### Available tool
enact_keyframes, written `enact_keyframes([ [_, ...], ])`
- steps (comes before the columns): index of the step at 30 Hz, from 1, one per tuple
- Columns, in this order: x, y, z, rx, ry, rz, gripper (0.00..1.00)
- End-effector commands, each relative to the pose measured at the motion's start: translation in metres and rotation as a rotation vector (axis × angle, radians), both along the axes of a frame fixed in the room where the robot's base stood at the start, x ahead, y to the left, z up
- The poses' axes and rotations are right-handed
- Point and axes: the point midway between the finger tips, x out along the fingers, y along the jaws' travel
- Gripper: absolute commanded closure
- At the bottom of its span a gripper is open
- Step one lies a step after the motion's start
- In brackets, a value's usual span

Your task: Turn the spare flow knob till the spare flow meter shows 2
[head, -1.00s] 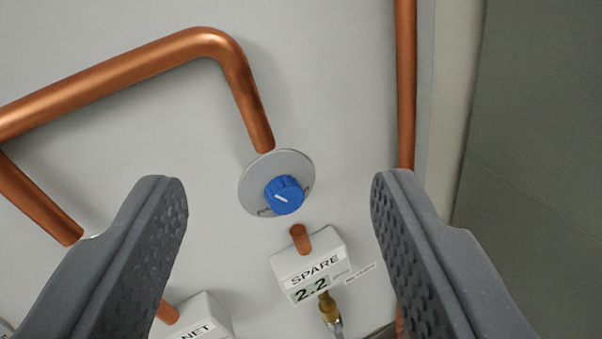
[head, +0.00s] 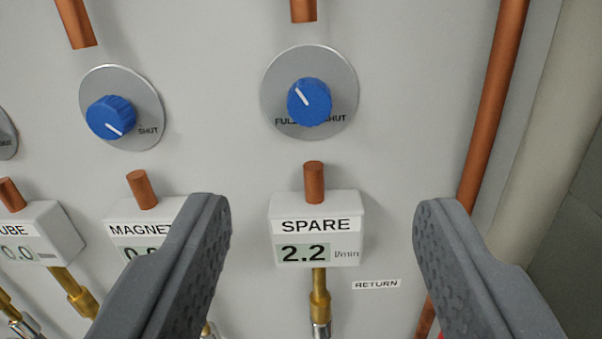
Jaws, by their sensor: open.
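The spare flow knob (head: 309,102) is blue and ribbed, with a white pointer line aimed up and to the left. It sits on a round grey plate (head: 341,88) marked FULL and SHUT. Below it, the white spare flow meter (head: 315,228) reads 2.2 l/min. My gripper (head: 322,208) is open and empty. Its fingertips stand on either side of the meter in the picture, lower than the knob and apart from it. Nothing hides the knob.
A second blue knob (head: 110,117) is at left, above the MAGNET meter (head: 130,214), partly hidden by my left finger. The TUBE meter (head: 42,236) is further left. A copper pipe (head: 493,100) runs down the right side. A RETURN label (head: 376,284) is below.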

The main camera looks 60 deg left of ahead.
Motion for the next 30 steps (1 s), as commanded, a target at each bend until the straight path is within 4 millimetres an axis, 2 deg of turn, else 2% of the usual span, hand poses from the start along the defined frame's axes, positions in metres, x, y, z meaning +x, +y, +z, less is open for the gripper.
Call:
enact_keyframes([
  [4,-0.006,0.002,-0.007,-0.01,-0.014,0.022,0.48],
  [8,-0.003,0.007,-0.008,-0.011,-0.015,0.028,0.48],
  [30,0.065,0.096,-0.007,-0.008,-0.013,0.028,0.48],
])
